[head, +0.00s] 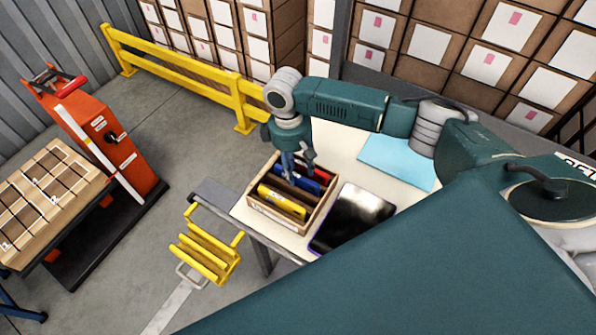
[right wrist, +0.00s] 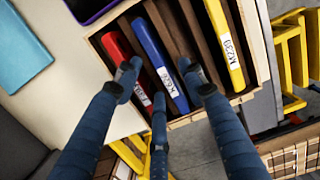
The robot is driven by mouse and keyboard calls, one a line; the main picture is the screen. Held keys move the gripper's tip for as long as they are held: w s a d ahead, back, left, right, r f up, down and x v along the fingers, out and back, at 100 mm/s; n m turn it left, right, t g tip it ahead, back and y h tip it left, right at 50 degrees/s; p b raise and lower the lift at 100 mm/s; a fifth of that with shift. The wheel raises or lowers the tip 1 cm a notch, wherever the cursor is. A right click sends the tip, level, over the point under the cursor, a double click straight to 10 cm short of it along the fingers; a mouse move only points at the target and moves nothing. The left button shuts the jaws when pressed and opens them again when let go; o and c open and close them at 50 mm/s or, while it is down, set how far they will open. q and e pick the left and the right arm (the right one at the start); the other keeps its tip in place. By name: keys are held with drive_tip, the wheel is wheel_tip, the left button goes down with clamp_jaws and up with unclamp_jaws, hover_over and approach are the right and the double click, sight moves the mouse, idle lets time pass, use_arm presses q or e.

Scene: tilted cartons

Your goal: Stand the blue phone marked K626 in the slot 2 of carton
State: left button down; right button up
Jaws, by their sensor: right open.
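The blue phone (right wrist: 158,52) stands in a slot of a wooden crate (head: 267,222) on the table; its white label appears to read K626. My right gripper (head: 300,160) is above the crate, open. In the right wrist view its fingertips (right wrist: 160,80) spread around the blue phone's near end, one toward the red phone and one on the other side; I cannot tell if they touch it. The blue phone also shows in the head view (head: 305,183). The tilted carton (head: 45,190), with several compartments, rests at the far left; a small white mark shows on it. My left gripper is not in view.
A red phone (right wrist: 116,50) and a yellow phone (right wrist: 224,42) stand in the same crate. A dark tablet-like panel (head: 352,217) and light blue sheet (head: 398,160) lie on the table. An orange lift (head: 105,140), yellow rack (head: 207,250) and yellow rail (head: 175,65) stand around open floor.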

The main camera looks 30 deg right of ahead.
wheel_tip(320, 180, up, 10)
drive_tip(key=w, duration=0.1)
drive_tip(key=shift+a, duration=0.3)
drive_tip(key=shift+r, duration=0.15)
wheel_tip(320, 180, up, 7)
drive_tip(key=p, duration=0.7)
drive_tip(key=shift+p, duration=0.3)
